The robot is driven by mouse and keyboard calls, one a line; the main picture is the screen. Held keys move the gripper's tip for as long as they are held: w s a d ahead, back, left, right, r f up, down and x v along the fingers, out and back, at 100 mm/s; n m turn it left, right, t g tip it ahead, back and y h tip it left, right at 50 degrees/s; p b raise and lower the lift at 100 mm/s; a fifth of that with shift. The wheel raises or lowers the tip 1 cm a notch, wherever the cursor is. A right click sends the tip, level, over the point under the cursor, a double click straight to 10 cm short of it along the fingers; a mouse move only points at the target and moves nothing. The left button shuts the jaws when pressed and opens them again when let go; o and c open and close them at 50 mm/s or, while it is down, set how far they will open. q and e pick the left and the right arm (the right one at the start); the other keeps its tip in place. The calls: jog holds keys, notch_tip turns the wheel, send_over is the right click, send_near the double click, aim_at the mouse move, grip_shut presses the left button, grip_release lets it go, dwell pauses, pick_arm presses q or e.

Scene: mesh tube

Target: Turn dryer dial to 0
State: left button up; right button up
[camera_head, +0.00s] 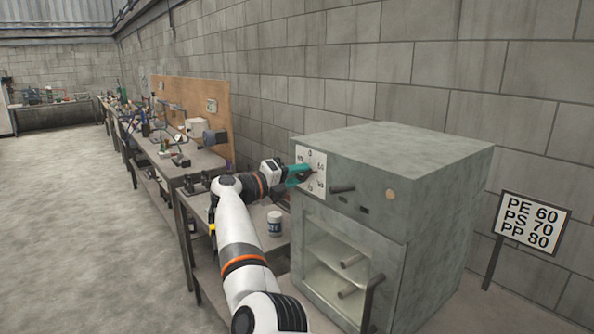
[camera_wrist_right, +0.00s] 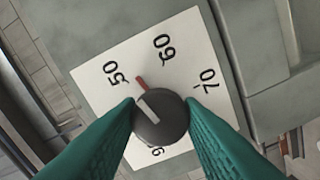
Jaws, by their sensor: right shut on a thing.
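The dryer (camera_head: 455,185) is a grey box at the right in the head view. Its white dial plate (camera_head: 318,158) is on the front's upper left, and also shows in the right wrist view (camera_wrist_right: 190,50). The dark round dial (camera_wrist_right: 162,122) has a pale line and a red pointer that points between 50 and 60. 70 also shows; other numbers are partly hidden by the fingers and dial. My right gripper (camera_wrist_right: 162,115), with green fingers, is shut on the dial, one finger on each side; it also shows in the head view (camera_head: 306,174). My left gripper is out of view.
A dark handle (camera_head: 342,188) sticks out right of the dial plate. Below is an open-looking chamber with a door handle (camera_head: 372,300). A white jar (camera_head: 274,222) stands on the bench beside my right arm. A sign (camera_head: 530,222) reads PE 60, PS 70, PP 80.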

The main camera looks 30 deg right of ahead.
jog(key=shift+n+p, duration=4.55)
jog(key=shift+n, duration=3.15)
jog(key=o, duration=1)
jog(key=shift+c, duration=0.2)
jog(key=shift+a, duration=0.1)
